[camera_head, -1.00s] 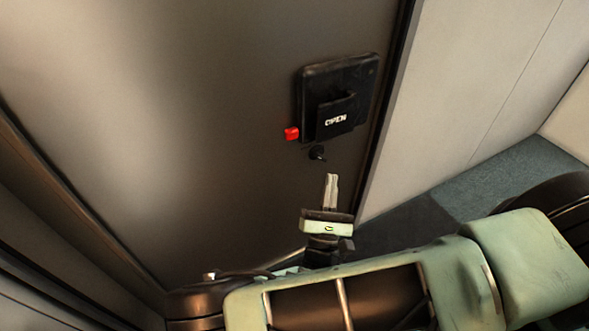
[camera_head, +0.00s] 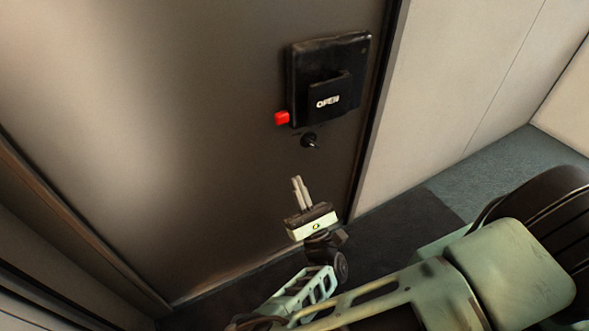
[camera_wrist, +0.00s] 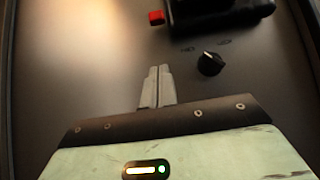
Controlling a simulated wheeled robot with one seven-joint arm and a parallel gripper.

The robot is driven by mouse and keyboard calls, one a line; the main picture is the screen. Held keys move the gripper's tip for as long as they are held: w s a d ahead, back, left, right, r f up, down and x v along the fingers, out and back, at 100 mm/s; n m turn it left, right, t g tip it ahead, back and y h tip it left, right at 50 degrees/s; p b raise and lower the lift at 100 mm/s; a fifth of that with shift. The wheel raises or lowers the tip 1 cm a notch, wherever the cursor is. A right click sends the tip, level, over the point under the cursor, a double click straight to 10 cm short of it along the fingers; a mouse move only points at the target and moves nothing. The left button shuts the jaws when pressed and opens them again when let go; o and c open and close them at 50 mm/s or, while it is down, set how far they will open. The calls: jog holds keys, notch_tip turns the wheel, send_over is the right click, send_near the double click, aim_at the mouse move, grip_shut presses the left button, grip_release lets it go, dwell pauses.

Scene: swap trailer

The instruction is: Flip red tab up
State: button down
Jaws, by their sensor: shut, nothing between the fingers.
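The red tab (camera_head: 282,118) sticks out from the left edge of a black latch box (camera_head: 318,62) on the brown door. In the wrist view the red tab (camera_wrist: 156,17) is at the top, beside the lower left of the latch box (camera_wrist: 225,12). My gripper (camera_head: 297,180) is below the tab in the head view, a short way off and not touching it. In the wrist view my gripper (camera_wrist: 157,68) has its fingers together and empty, pointing up toward the tab. Nothing hides the tab.
A dark knob (camera_head: 309,141) sits just under the latch box; it also shows in the wrist view (camera_wrist: 210,63), right of my fingertips. A pale wall (camera_head: 450,90) stands right of the door.

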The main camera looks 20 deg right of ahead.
jog(key=w+r+b, duration=0.1)
jog(key=w+r, duration=0.1)
jog(key=r, duration=0.1)
jog(key=w+r+b, duration=0.1)
jog(key=w+r, duration=0.1)
jog(key=r, duration=0.1)
jog(key=w+r+b, duration=0.1)
jog(key=w+r, duration=0.1)
jog(key=r, duration=0.2)
jog(key=shift+a+r, duration=0.1)
jog(key=shift+a, duration=0.25)
notch_tip(320, 180, up, 4)
jog(key=p, duration=0.6)
jog(key=shift+r, duration=0.1)
send_near(282, 117)
jog(key=f, duration=0.2)
jog(key=s+f, duration=0.1)
jog(key=f, duration=0.2)
jog(key=shift+s+d+f, duration=0.1)
jog(key=shift+d+f, duration=0.05)
jog(key=shift+f, duration=0.1)
